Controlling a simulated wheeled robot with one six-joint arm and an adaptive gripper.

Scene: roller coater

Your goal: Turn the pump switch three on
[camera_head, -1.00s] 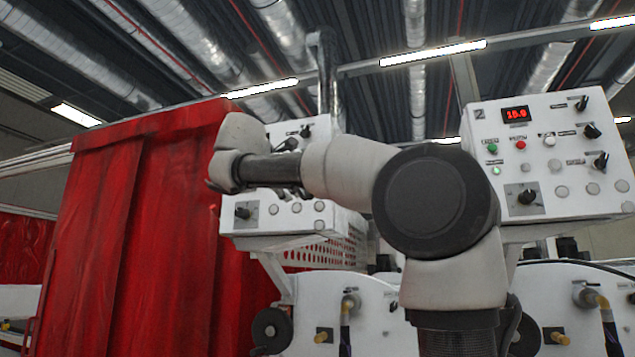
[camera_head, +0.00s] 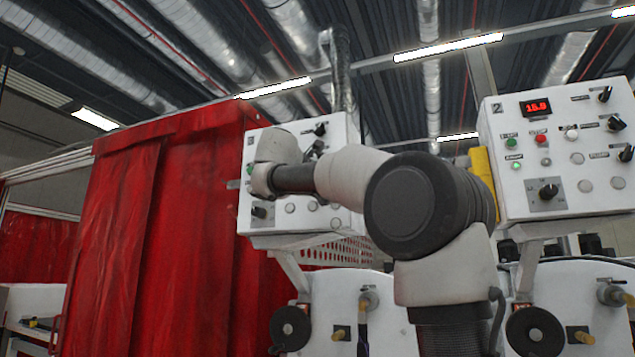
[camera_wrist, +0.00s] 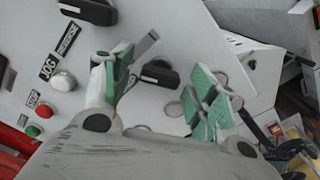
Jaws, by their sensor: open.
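In the wrist view, my gripper (camera_wrist: 165,85) is open, with green-padded fingers over a white control panel (camera_wrist: 205,45). A black rotary switch (camera_wrist: 160,73) shows between the two fingers, close to the left one. I cannot tell whether they touch. Another black switch (camera_wrist: 90,10) sits at the top edge. No label confirms which one is pump switch three. In the head view, the left panel (camera_head: 300,240) is partly covered by my arm, and my gripper is mostly hidden behind my wrist. Black knobs show at its top (camera_head: 320,129) and lower left (camera_head: 260,212).
A white button (camera_wrist: 63,80), a red button (camera_wrist: 44,110) and a green button (camera_wrist: 33,130) lie left of the fingers. A red curtain (camera_head: 170,230) hangs left of the panel. A second panel (camera_head: 560,165) with a red display stands at right.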

